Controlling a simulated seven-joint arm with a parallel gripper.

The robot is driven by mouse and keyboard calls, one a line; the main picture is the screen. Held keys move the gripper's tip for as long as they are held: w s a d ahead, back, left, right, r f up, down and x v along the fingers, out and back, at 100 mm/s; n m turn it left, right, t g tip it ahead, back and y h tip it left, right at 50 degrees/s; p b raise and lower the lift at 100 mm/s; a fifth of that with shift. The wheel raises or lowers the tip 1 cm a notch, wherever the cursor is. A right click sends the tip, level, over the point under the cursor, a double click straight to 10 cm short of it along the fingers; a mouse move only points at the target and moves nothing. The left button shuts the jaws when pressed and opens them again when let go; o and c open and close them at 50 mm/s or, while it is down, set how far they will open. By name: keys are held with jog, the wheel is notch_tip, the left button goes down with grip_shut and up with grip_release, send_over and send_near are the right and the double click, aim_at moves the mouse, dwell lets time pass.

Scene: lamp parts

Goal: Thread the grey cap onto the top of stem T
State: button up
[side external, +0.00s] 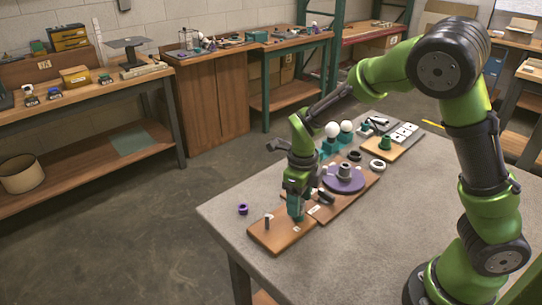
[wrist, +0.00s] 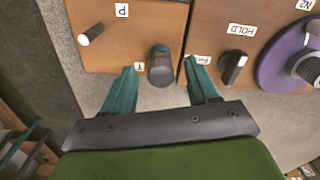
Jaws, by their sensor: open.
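The wooden board (wrist: 115,52) carries posts labelled P and T. A dark grey cylinder, apparently the grey cap (wrist: 161,72), stands at the T label in the wrist view, end-on to the camera. Stem T is mostly hidden beneath it; I cannot tell how firmly or deeply the cap sits. My gripper (wrist: 164,88) is open, its two teal fingers spread on either side of the cap with gaps between. In the side view my gripper (side external: 295,207) is low over the board (side external: 265,240) and hides the T post.
A thin post (wrist: 91,34) stands at P. A black part (wrist: 233,66) is by the HOLD label on the neighbouring board, near the right finger. A purple disc (side external: 344,180) lies beyond. A purple ring (side external: 243,209) lies on the table, whose front is clear.

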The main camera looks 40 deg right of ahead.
notch_tip(320, 180, up, 16)
jog(key=s+r+n+t+y, duration=0.1)
jog(key=s+n+t, duration=0.2)
jog(key=n, duration=1.1)
jog(key=s+r+n+t+y, duration=0.1)
jog(key=s+n+t, duration=0.3)
jog(key=s+n, duration=0.6)
jog(key=shift+s+d+r+n, duration=0.25)
jog(key=shift+d+r+n, duration=0.2)
jog(key=shift+n, duration=1.95)
